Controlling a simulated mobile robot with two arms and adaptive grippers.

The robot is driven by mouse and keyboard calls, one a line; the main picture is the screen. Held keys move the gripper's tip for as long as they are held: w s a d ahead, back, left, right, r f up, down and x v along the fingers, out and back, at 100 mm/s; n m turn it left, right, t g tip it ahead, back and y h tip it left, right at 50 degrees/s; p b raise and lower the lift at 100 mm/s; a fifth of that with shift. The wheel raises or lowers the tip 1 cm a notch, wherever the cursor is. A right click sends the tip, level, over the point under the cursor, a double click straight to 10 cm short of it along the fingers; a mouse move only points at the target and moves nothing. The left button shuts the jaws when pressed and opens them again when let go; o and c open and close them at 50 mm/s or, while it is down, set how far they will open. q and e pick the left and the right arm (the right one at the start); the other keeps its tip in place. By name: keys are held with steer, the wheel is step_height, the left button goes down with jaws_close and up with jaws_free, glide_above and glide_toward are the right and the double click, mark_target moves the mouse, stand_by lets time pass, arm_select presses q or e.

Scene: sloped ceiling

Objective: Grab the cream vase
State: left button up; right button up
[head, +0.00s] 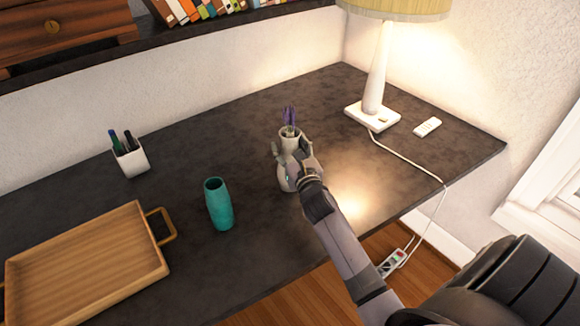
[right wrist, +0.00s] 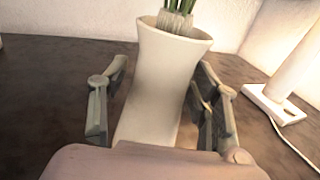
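The cream vase (head: 289,139) stands upright on the dark desk with purple flowers (head: 289,117) in it. In the right wrist view the vase (right wrist: 162,85) fills the middle, its flared rim at the top and green stems (right wrist: 178,20) rising from it. My right gripper (head: 291,156) is at the vase, one finger on each side. In the right wrist view the gripper (right wrist: 158,105) is open around the vase; a gap shows at the left finger, and the right finger is very close to it. My left gripper is not in view.
A teal vase (head: 219,205) stands left of the cream vase on the desk (head: 270,255). A wooden tray (head: 85,265) and a white pen cup (head: 131,160) are farther left. A lamp (head: 376,75), its cord and a remote (head: 428,127) are to the right.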

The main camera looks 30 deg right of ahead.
jaws_close()
stand_by(0.5)
steer(key=shift+r, duration=0.1)
